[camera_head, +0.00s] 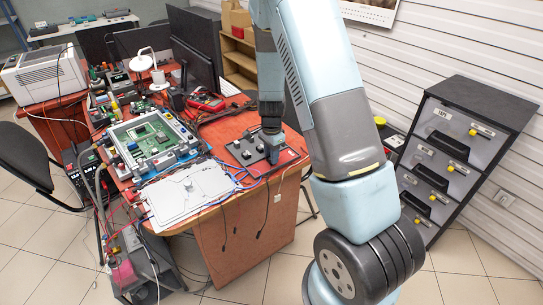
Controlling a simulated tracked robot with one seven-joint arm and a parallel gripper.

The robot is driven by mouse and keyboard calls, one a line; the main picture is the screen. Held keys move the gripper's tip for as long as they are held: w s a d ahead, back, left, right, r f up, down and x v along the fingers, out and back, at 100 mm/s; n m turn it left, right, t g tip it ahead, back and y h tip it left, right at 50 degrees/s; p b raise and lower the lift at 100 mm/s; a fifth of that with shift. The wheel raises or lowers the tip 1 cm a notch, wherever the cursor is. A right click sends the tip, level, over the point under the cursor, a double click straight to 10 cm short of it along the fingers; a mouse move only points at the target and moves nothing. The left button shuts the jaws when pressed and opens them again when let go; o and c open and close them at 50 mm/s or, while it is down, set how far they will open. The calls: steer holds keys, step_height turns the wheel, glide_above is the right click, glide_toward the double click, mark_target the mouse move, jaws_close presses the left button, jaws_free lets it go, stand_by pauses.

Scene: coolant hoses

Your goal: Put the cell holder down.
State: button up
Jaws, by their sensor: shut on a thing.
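My gripper (272,143) points down over the near right part of the red-brown table (235,124), just at the right of a dark panel with knobs (246,150). Its jaws are small in this view and are shut on the cell holder. The holder is mostly hidden at the fingertips, and its outline cannot be made out. I cannot tell whether it touches the table or the panel.
A white plate (188,194) lies at the table's front left, with a framed green circuit board (152,138) behind it. Blue and red wires run near the panel. A dark drawer cabinet (457,150) stands at the right. Monitors (196,45) stand behind.

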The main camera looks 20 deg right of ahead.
steer(key=shift+f, duration=0.2)
steer(key=o, duration=1)
steer(key=shift+f, duration=0.1)
steer(key=shift+o, duration=0.2)
